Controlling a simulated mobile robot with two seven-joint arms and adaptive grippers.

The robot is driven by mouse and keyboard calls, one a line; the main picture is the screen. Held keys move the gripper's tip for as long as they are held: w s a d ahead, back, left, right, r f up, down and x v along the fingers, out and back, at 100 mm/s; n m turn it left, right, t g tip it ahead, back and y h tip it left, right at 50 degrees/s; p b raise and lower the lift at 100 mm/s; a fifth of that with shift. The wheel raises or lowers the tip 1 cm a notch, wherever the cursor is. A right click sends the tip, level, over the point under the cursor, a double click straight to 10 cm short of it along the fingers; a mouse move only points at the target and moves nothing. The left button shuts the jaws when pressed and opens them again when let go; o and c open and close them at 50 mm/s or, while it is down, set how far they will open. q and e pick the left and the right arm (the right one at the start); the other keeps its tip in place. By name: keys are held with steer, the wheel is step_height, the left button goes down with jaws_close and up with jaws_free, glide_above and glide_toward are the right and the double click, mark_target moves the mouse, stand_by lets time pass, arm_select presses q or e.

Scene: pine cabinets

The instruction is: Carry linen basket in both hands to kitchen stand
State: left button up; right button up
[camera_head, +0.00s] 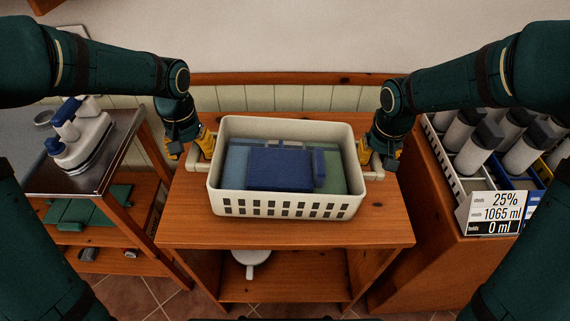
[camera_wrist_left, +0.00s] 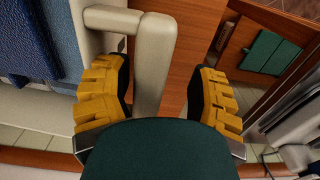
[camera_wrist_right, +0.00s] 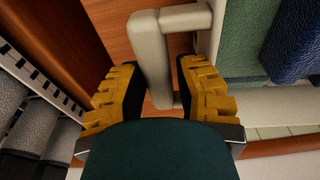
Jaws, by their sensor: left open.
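The white linen basket (camera_head: 290,203) stands upright on the wooden stand's top and holds folded blue and green linen (camera_head: 281,169). It has a pale bar handle at each end. My left gripper (camera_head: 190,151) is open, its yellow fingers on either side of the left handle; this handle (camera_wrist_left: 153,62) shows between the fingers in the left wrist view. My right gripper (camera_head: 382,154) is at the right handle (camera_head: 374,172). In the right wrist view that handle (camera_wrist_right: 150,58) lies between its fingers, which stand closer together; whether both touch it I cannot tell.
The wooden stand (camera_head: 290,238) has a lower shelf with a white pot (camera_head: 251,258). A metal-topped cart (camera_head: 110,172) with a white appliance (camera_head: 82,138) is at left. At right, a cabinet (camera_head: 437,215) bears crates of bottles and a sign (camera_head: 494,213). Tiled floor shows in front.

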arm_select(q)
steer(key=shift+d+r, duration=0.15)
steer(key=shift+r, duration=1.25)
steer(key=shift+d+r, duration=0.15)
steer(key=shift+r, duration=1.2)
arm_select(e)
steer(key=shift+a+r, duration=0.15)
steer(key=shift+a, duration=0.2)
steer(key=o, duration=0.6)
